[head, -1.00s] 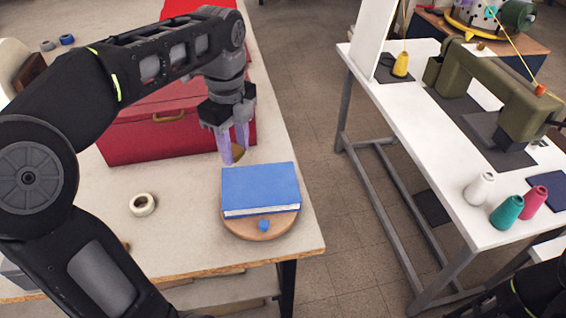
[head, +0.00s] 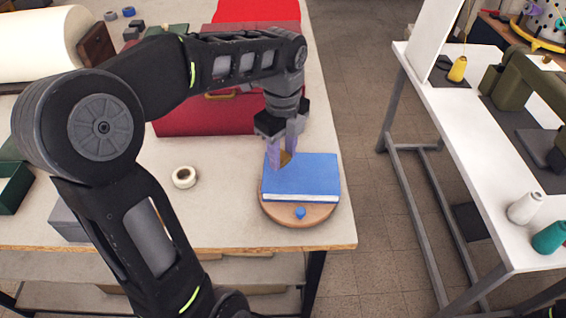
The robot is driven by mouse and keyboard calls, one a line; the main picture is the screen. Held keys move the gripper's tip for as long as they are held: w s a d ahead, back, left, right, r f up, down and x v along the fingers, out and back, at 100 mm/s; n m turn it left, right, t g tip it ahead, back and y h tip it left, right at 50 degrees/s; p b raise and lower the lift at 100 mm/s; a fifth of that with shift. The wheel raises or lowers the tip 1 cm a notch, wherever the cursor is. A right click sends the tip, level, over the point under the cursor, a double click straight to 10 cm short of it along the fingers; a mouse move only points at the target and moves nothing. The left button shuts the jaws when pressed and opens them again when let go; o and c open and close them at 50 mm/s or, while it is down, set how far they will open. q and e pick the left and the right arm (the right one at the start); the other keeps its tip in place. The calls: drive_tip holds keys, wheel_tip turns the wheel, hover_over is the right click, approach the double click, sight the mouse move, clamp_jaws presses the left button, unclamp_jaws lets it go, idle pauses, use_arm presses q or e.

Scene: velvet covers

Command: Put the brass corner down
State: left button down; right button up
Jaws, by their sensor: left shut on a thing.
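My left gripper (head: 281,157) points down with its pale purple fingers shut on the brass corner (head: 286,158), a small gold-brown piece mostly hidden between them. Gripper and piece are at the back left corner of a blue book (head: 305,178). I cannot tell whether the piece touches the book. The book lies flat on a round wooden board (head: 278,213) near the table's right edge. My right gripper is not in view.
A blue knob-like piece (head: 300,212) sits at the board's front. A tape roll (head: 184,177) lies to the left and a red case (head: 195,122) stands behind. The table (head: 225,220) has free room at the front. A white sewing table (head: 455,125) stands across an aisle.

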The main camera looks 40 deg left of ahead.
sight(283, 158)
use_arm(q)
wheel_tip(283, 158, down, 3)
drive_tip(key=shift+r, duration=0.1)
drive_tip(key=shift+f, duration=0.45)
drive_tip(key=shift+f, duration=0.15)
drive_tip(key=c, duration=0.9)
unclamp_jaws()
drive_tip(key=shift+c, duration=0.2)
